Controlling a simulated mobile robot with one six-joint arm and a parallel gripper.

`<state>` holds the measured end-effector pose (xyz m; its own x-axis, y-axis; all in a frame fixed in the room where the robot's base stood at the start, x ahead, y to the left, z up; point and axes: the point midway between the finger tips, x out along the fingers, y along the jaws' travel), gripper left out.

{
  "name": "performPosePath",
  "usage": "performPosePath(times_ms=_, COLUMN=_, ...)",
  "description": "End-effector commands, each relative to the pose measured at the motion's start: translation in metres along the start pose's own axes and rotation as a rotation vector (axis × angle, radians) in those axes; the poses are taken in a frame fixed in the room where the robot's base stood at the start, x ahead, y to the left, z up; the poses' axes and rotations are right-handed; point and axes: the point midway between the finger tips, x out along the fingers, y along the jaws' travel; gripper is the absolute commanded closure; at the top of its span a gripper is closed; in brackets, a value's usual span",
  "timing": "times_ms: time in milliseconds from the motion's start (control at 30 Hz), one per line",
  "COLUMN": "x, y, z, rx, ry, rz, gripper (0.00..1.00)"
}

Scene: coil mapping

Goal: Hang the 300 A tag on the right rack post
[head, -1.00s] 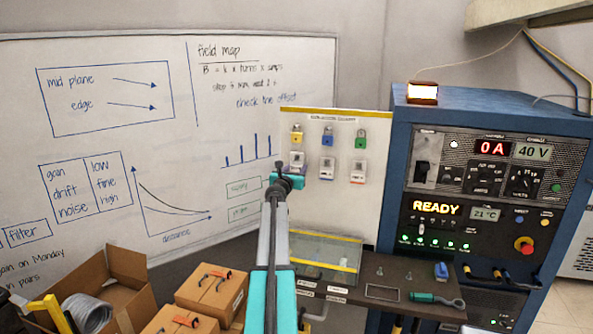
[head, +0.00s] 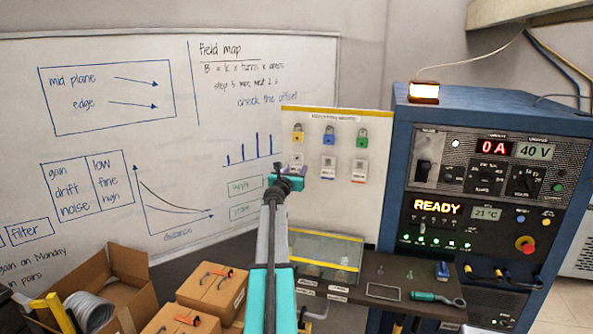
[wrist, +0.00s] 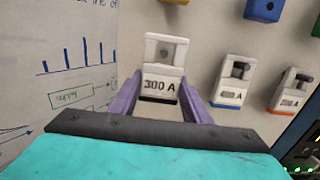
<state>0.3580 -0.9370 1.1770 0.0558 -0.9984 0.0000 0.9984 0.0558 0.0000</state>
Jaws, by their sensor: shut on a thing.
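The 300 A tag (wrist: 163,84) is a white tag with a black lower edge. In the wrist view it sits between the purple fingers of my gripper (wrist: 160,103), which is shut on it. The tag is at the pale board, below the yellow padlock; I cannot tell whether it still touches its peg. In the head view my gripper (head: 286,180) is in front of the board's left part, and the tag (head: 296,161) shows just above it. The blue rack (head: 398,170) stands to the right; I cannot make out a peg on its right post.
Two other tags, blue-edged (wrist: 230,82) and orange-edged (wrist: 291,91), hang to the right under the blue (head: 329,136) and green padlocks (head: 361,138). A dark bench (head: 400,278) with a clear-lidded case (head: 325,252) lies below. Cardboard boxes (head: 212,292) stand lower left.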

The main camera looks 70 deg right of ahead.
Motion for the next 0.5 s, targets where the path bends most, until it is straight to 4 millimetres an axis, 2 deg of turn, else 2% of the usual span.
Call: performPosePath(times_ms=500, x=-0.018, y=0.000, z=0.002, rx=0.000, ry=0.000, rz=0.001, gripper=0.71)
